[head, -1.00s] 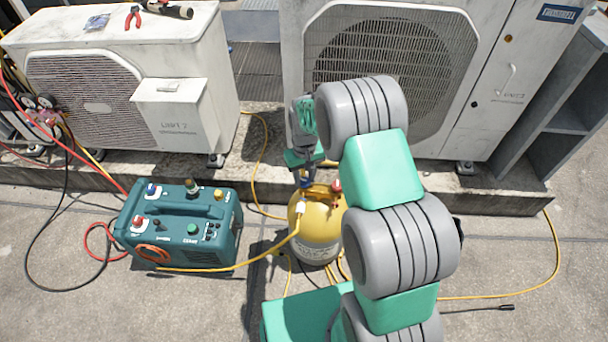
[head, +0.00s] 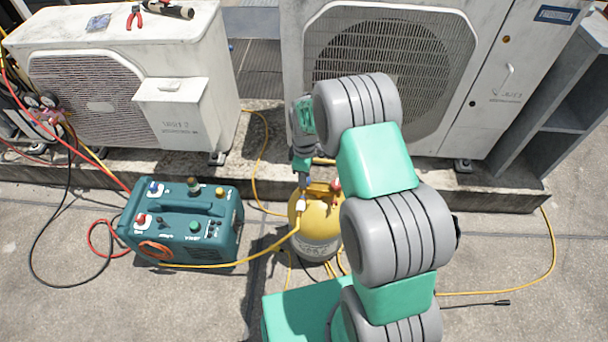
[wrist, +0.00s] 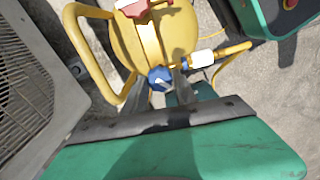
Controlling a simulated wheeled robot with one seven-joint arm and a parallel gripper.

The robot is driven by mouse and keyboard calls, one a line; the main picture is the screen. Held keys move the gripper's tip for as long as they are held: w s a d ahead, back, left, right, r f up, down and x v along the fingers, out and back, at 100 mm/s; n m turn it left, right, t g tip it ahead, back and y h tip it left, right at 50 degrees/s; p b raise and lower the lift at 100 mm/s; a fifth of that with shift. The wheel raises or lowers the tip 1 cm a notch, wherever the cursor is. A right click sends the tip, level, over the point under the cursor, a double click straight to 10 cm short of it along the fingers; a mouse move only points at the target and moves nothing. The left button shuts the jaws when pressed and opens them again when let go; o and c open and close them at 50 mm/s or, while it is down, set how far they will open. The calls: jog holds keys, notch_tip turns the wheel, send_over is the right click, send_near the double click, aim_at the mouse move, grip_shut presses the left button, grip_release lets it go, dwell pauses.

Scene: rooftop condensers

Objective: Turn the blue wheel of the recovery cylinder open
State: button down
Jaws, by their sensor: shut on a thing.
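The recovery cylinder (head: 318,228) is yellow and stands upright on the ground in the middle of the head view. Its yellow top and collar fill the upper part of the wrist view (wrist: 180,35). The blue wheel (wrist: 160,75) shows in the wrist view between my fingertips; in the head view I cannot make it out behind the fingers. My gripper (head: 303,185) points down at the cylinder's top and is shut on the blue wheel. A red wheel (head: 336,186) sits beside it on the same cylinder; it also shows in the wrist view (wrist: 133,8).
A teal recovery machine (head: 185,222) stands left of the cylinder. A yellow hose (head: 245,263) joins it to a white fitting near the wheel. Two condensers, the left one (head: 85,85) and the right one (head: 455,125), stand on the ledge behind. Hoses lie across the ground.

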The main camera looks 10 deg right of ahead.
jog(key=n, duration=0.3)
jog(key=shift+w+r+n, duration=0.1)
jog(key=shift+r+n, duration=0.05)
jog(key=shift+n, duration=0.15)
jog(key=shift+n+p, duration=0.4)
jog(key=shift+n, duration=1.6)
jog(key=c, duration=1)
grip_release()
notch_tip(320, 180, up, 8)
jog(key=shift+f+p, duration=0.2)
jog(key=shift+p, duration=0.5)
